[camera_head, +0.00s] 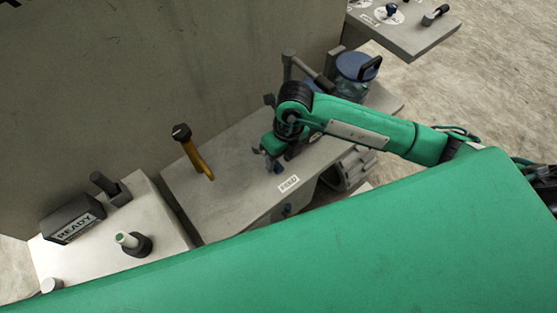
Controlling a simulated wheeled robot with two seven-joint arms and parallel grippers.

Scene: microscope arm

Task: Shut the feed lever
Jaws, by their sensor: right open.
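A white label reading FEED (288,184) lies on the grey bench top (225,205), near its front edge. Just behind the label is a small dark blue piece (277,168), possibly part of the feed lever; the rest of it is hidden by my gripper. My right gripper (268,152) reaches in from the right and is low over the bench beside this blue piece, with its jaws open. I cannot tell whether it touches it. My left gripper is out of view.
An orange handle with a dark top (195,150) stands left on the bench. A grey post (289,66) and a blue-lidded jar (356,68) stand behind my right arm. At left, a separate block holds a READY box (73,220) and a green-tipped knob (130,242).

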